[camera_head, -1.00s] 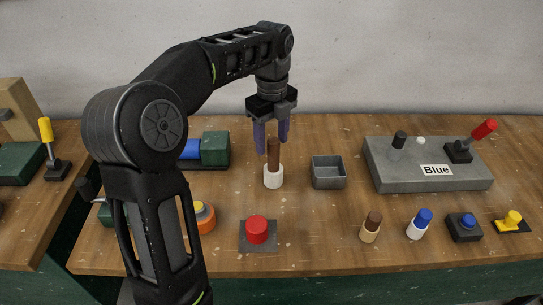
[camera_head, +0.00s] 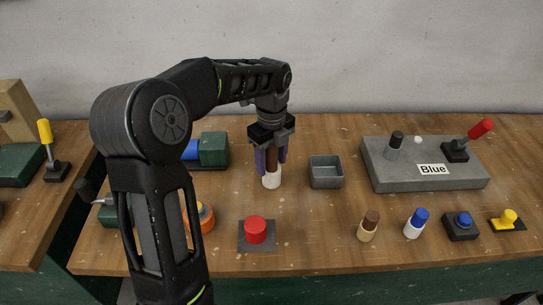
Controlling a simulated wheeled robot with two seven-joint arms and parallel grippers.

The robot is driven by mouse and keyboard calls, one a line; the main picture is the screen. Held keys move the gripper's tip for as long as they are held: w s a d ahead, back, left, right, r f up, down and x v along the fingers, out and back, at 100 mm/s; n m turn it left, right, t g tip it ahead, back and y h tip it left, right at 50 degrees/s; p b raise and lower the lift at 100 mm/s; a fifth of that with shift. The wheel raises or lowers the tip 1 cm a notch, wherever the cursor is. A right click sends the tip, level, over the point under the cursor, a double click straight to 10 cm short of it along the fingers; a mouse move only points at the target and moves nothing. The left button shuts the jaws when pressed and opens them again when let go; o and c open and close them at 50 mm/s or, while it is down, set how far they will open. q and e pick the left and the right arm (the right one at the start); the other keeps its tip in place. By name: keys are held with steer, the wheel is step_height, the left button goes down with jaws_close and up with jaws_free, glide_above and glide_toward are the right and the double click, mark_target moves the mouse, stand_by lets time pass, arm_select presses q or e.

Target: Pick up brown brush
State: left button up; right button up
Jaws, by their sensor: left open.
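The brown brush (camera_head: 271,159) stands upright, its brown handle in a white base, near the middle of the wooden bench. My left gripper (camera_head: 270,168) points down over it, with its purple fingers on either side of the brown handle. The fingers are open, and I cannot tell whether either touches the handle. The handle's top is hidden behind the gripper body. A shorter brown-topped piece with a cream base (camera_head: 369,226) stands at the front right. My right gripper is not in view.
A grey open box (camera_head: 326,172) stands just right of the brush. A red button (camera_head: 255,230) on a grey plate is in front. A grey block labelled Blue (camera_head: 390,178), with levers, is at the right. A blue-topped piece (camera_head: 416,223) stands near the front edge.

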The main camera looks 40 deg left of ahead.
arm_select(q)
steer(key=shift+c, duration=0.4)
jaws_close()
stand_by(0.5)
